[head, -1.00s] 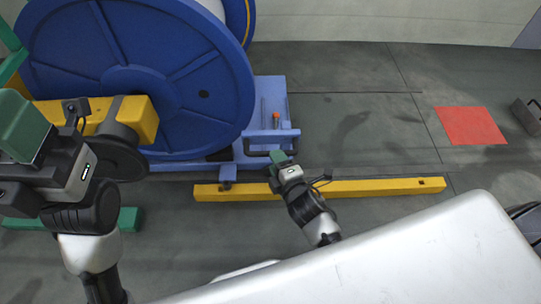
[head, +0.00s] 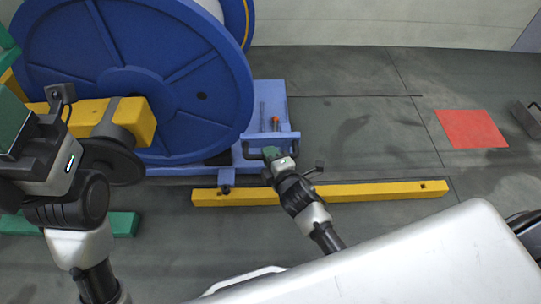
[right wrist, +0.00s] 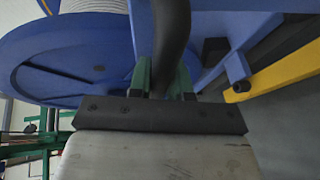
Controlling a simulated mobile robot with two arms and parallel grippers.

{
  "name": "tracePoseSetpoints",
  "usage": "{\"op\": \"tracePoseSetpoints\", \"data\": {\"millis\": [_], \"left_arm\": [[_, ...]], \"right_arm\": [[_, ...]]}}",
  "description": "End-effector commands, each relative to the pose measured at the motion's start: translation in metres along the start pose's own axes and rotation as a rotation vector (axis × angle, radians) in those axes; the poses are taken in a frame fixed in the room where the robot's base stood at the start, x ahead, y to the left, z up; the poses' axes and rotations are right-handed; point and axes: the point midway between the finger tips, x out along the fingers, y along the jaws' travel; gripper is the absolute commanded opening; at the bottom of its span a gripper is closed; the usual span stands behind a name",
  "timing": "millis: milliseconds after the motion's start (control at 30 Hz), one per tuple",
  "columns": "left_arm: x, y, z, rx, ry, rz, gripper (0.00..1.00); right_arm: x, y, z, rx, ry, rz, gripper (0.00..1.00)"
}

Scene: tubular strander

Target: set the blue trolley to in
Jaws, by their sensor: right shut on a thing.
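The blue trolley (head: 272,94) stands on the floor in the head view, carrying a big blue reel (head: 185,85). It has a dark bar handle (head: 247,151) at its near right end. My right gripper (head: 269,153) is at this handle, shut on it. In the right wrist view the dark handle (right wrist: 172,45) passes between the green fingers (right wrist: 163,78), and the blue reel is behind it. My left gripper (head: 12,120) is at the left edge of the head view, partly cut off, and its jaws cannot be made out.
A yellow floor beam (head: 350,191) lies along the near side of the trolley. A red floor patch (head: 470,129) is at the right, with a dark object (head: 527,118) beyond it. A green beam (head: 122,224) lies at lower left. The floor right of the trolley is clear.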

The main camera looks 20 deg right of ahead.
Motion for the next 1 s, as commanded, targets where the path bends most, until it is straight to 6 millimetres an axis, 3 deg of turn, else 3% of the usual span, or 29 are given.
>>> {"op": "tracePoseSetpoints", "data": {"millis": [167, 433, 667, 700, 833, 1000], "left_arm": [[0.000, 0.000, 0.000, 0.000, 0.000, 0.000, 0.43], [0.000, 0.000, 0.000, -0.001, 0.000, -0.001, 0.43], [-0.002, 0.000, 0.001, -0.001, -0.008, -0.004, 0.43], [-0.002, 0.000, 0.001, -0.001, -0.009, -0.004, 0.43], [-0.003, 0.000, 0.001, -0.001, -0.010, -0.004, 0.43], [-0.003, 0.000, 0.001, -0.001, -0.010, -0.004, 0.43]], "right_arm": [[0.001, 0.000, -0.002, 0.001, 0.000, -0.001, 0.00], [0.012, 0.001, -0.031, 0.004, 0.006, 0.002, 0.00], [0.011, 0.000, -0.031, 0.003, 0.008, 0.002, 0.00], [0.011, 0.000, -0.031, 0.003, 0.007, 0.002, 0.23], [0.011, 0.000, -0.030, 0.002, 0.005, 0.001, 0.43], [0.011, 0.000, -0.028, 0.001, 0.002, 0.000, 0.44]]}}
